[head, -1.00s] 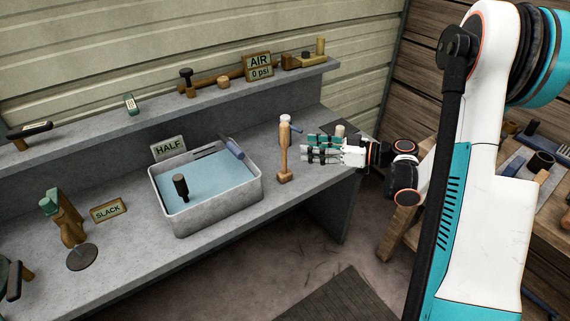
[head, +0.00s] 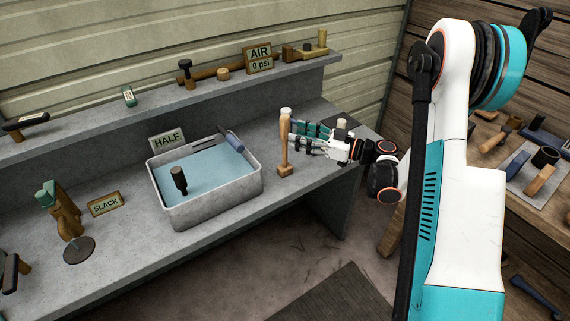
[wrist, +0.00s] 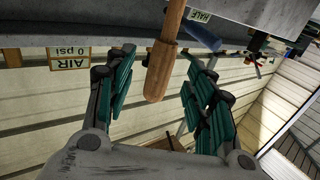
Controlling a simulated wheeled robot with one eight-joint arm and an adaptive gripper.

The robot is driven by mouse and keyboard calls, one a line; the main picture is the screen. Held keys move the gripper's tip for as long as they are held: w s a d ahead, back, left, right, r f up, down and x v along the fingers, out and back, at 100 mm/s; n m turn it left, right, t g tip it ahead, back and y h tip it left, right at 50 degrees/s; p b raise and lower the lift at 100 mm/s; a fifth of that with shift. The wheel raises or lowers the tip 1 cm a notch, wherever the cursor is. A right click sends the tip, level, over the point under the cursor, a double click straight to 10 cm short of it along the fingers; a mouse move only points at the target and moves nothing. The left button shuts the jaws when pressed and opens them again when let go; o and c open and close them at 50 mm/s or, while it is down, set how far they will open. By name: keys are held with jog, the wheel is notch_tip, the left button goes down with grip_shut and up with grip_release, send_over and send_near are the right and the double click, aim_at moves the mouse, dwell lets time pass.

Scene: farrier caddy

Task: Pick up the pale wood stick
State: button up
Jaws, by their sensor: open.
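The pale wood stick (head: 284,145) stands upright near the front edge of the grey bench, on a small brown wooden foot (head: 286,171). A whitish piece (head: 286,111) shows at its top; I cannot tell if it is part of it. My gripper (head: 294,135) is open just right of the stick, its teal-padded fingers pointing left at it. In the wrist view, which looks upside down, the stick (wrist: 162,70) appears between the two spread fingers (wrist: 160,62), with gaps on both sides. I see no grip on it.
A grey tub (head: 215,204) of bluish water with a dark-headed tool (head: 179,180) stands left of the stick. A shelf (head: 150,116) with tools and an AIR sign (head: 258,60) runs behind. A wooden table with tools (head: 500,150) is at right.

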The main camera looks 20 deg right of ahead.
aim_at(286, 131)
jog(key=b+x, duration=0.2)
jog(key=x, duration=0.3)
jog(key=shift+a, duration=0.15)
jog(key=shift+r, duration=0.1)
grip_shut()
